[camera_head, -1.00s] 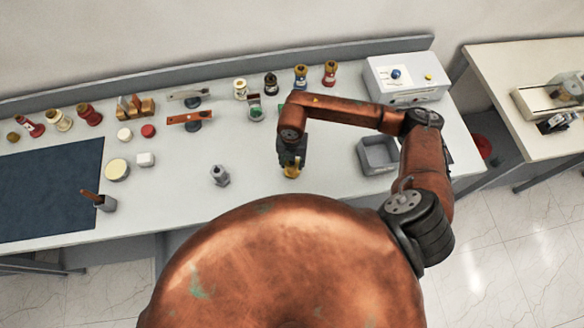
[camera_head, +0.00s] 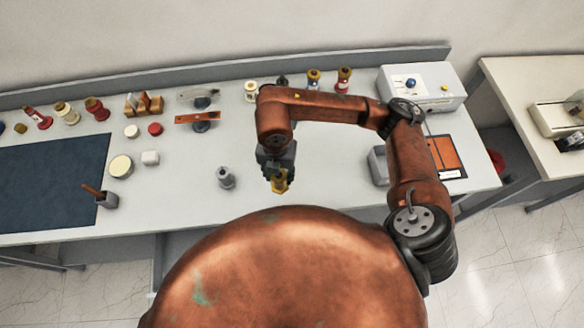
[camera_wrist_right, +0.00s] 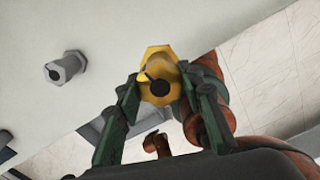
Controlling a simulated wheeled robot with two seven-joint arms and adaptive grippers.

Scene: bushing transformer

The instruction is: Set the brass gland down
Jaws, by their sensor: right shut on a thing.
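The brass gland (camera_head: 279,185) is a yellow fitting with a hex flange, held at the tips of my right gripper (camera_head: 277,176) near the front of the bench. In the right wrist view the gland (camera_wrist_right: 160,76) sits between the two green-grey fingers of the right gripper (camera_wrist_right: 160,90), which is shut on it. The gland's dark bore faces the camera. I cannot tell whether its lower end touches the bench. My left gripper is not in view.
A grey hex fitting (camera_head: 225,178) stands left of the gland; it also shows in the wrist view (camera_wrist_right: 65,67). A grey tray (camera_head: 378,166) is partly hidden behind my right arm. A dark blue mat (camera_head: 45,180) lies at left.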

